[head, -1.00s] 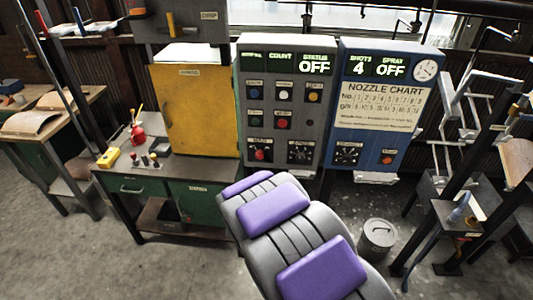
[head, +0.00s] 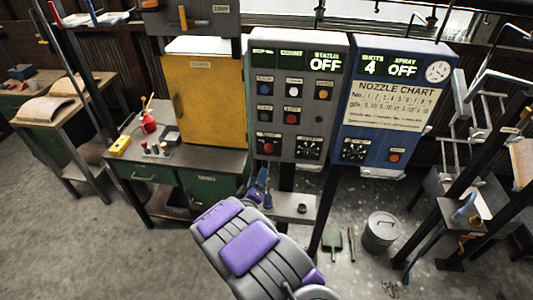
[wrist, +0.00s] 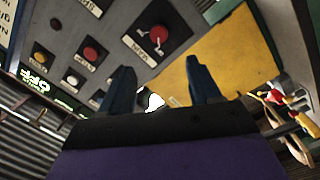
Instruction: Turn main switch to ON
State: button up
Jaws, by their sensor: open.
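The grey control panel (head: 325,110) shows a STATUS display (head: 326,64) reading OFF. A red knob (head: 268,146), which looks like the main switch, sits at its lower left. My gripper (head: 262,186) is below the panel in the head view. The wrist view shows my gripper (wrist: 160,84) open, with two dark blue fingers apart, nothing between them and not touching the knob.
A black rotary dial (head: 308,148) is right of the red knob, with several buttons above. A blue spray panel (head: 390,100) stands to the right. A yellow cabinet (head: 203,100) and a green workbench (head: 150,172) are left. A bin (head: 380,232) stands on the floor.

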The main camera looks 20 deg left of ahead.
aim_at(267, 150)
jog(key=w, duration=0.4)
jog(key=w+a, duration=0.1)
jog(key=w, duration=0.4)
jog(key=w+a+b, duration=0.1)
jog(key=w, duration=0.3)
jog(key=shift+w, duration=0.4)
jog(key=c, duration=1)
